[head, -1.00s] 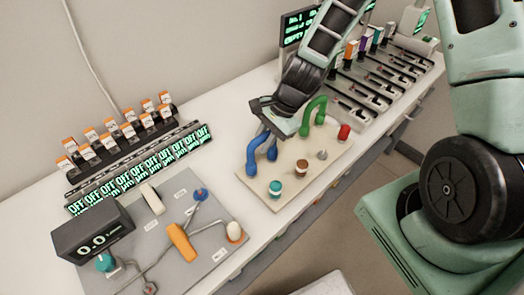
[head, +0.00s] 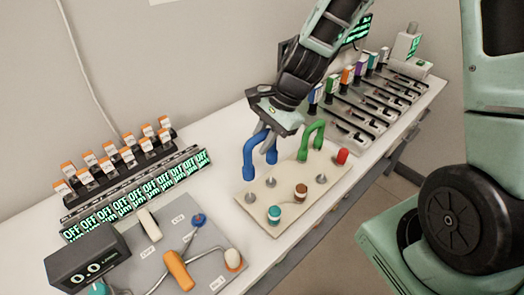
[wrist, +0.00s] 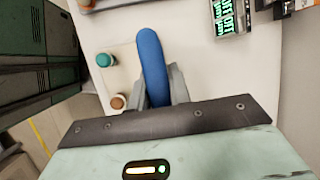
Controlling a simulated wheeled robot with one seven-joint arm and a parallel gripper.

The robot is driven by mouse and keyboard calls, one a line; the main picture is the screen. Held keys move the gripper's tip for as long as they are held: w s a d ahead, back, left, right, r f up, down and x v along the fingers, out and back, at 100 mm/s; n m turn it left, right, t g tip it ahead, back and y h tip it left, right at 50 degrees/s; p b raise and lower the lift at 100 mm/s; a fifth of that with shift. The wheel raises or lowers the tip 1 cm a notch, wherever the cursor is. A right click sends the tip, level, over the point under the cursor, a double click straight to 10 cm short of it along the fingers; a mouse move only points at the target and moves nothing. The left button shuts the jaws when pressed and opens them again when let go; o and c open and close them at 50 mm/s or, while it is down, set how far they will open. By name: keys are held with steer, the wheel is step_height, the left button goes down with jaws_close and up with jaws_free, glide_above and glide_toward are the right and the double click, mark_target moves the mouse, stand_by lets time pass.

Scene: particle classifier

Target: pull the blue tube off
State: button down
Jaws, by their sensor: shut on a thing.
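The blue tube (head: 249,158) is a bent U-shaped tube hanging from my gripper (head: 268,135), its ends pointing down above the beige board (head: 262,218). My gripper is shut on it. In the wrist view the tube (wrist: 151,62) runs up from between the fingers of my gripper (wrist: 160,88). Bare grey pegs (head: 250,198) show on the board below the tube, and its ends look clear of them. The green tube (head: 313,135) stands on the board just right of my gripper.
The board also carries a teal cap (head: 274,215), a brown cap (head: 301,191) and a red cap (head: 342,156). A grey panel with an orange handle (head: 178,270) is at the front left. A row of slotted units (head: 365,105) stands behind on the right.

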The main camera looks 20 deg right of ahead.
steer(key=shift+r, duration=0.6)
steer(key=shift+r+p, duration=2.2)
steer(key=shift+r, duration=0.15)
step_height(320, 180, up, 3)
steer(key=p, duration=0.3)
